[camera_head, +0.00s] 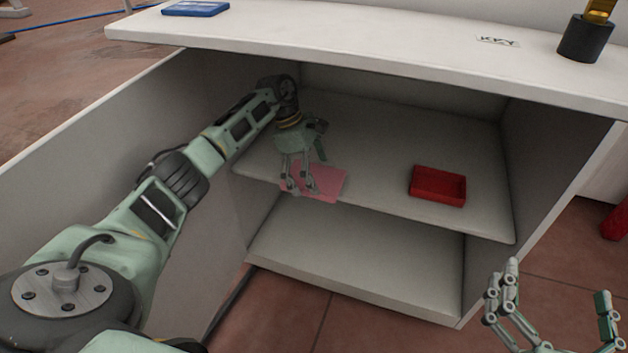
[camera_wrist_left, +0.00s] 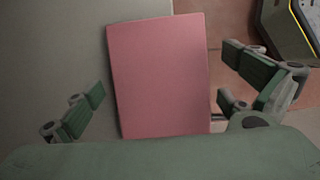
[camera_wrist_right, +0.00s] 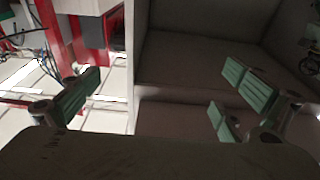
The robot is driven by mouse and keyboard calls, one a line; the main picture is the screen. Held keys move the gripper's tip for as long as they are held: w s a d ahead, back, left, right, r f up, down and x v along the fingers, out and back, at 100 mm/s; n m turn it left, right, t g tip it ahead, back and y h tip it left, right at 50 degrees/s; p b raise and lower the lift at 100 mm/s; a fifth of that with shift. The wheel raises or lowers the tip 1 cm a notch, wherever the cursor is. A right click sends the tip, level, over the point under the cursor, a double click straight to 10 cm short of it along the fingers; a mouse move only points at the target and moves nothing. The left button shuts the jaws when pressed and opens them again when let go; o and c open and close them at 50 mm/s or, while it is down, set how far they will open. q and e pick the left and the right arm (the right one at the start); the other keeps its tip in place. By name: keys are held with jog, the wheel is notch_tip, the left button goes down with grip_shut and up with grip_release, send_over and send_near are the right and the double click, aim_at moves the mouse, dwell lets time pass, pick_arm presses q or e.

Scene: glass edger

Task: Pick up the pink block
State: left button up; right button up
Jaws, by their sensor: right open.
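The pink block (camera_head: 328,178) is a flat rectangular piece lying on the upper shelf of the open cabinet, near the shelf's front edge. My left gripper (camera_head: 304,189) reaches into the cabinet and points down over the block, hiding part of it. In the left wrist view the block (camera_wrist_left: 160,75) fills the middle, between the spread fingers of the left gripper (camera_wrist_left: 165,85). The fingers are open; whether they touch the block cannot be told. My right gripper (camera_head: 556,283) is open and empty, outside the cabinet at the lower right.
A red tray (camera_head: 438,187) sits on the same shelf (camera_head: 380,140), to the right of the block. The cabinet's top (camera_head: 400,52) hangs over the shelf, with side walls left and right. On top are a blue object (camera_head: 196,9) and a dark cup (camera_head: 585,40).

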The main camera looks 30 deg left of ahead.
pick_arm(q)
jog(key=c, duration=1.1)
jog(key=shift+r, duration=0.1)
